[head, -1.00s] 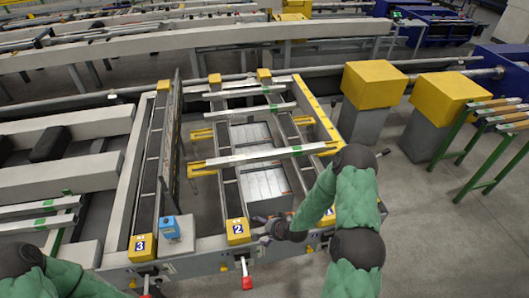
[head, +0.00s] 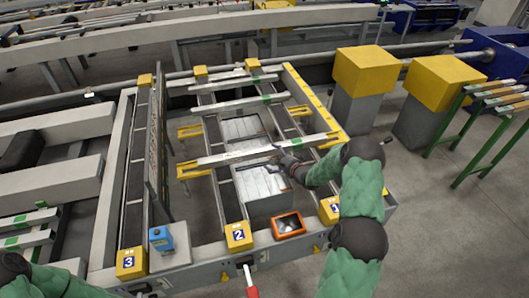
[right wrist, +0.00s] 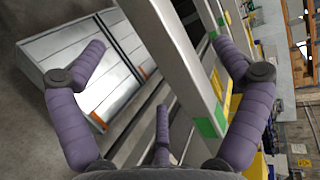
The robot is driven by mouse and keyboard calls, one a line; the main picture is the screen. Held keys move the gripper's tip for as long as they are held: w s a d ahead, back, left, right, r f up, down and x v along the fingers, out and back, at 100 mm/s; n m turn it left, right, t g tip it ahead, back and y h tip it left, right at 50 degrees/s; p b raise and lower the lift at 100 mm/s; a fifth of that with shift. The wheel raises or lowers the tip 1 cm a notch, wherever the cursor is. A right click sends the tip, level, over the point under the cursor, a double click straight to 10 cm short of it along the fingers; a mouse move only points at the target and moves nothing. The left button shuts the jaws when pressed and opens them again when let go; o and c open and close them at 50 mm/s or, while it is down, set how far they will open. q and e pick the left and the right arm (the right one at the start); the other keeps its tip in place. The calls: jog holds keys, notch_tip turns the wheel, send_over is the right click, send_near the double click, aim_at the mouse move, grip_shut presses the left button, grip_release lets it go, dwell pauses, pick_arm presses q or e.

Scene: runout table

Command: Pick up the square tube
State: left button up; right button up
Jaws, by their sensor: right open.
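A long pale square tube (head: 240,156) with green marks lies across the runout table, the nearest of several such tubes. My right gripper (head: 277,160) is open at this tube, right of its middle. In the right wrist view the tube (right wrist: 178,70), with a green patch near its lower end, runs between the spread purple fingers of the gripper (right wrist: 165,75). I cannot tell whether any finger touches it. My left gripper is out of view; only part of the left arm shows.
More tubes lie farther back, including one (head: 238,103) with a green mark. An upright dark panel (head: 154,140) stands left. Yellow numbered blocks (head: 238,236), a blue box (head: 161,238) and an orange-framed box (head: 288,225) line the front rail. A grey-white crate (head: 262,184) sits below the tubes.

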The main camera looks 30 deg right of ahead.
aim_at(268, 154)
jog(key=x, duration=0.2)
jog(key=b+x, duration=0.1)
jog(key=x, duration=0.2)
jog(key=shift+a+f, duration=0.2)
jog(key=shift+f, duration=0.1)
jog(key=shift+w+f, duration=0.1)
jog(key=shift+w, duration=0.5)
jog(key=shift+c, duration=0.3)
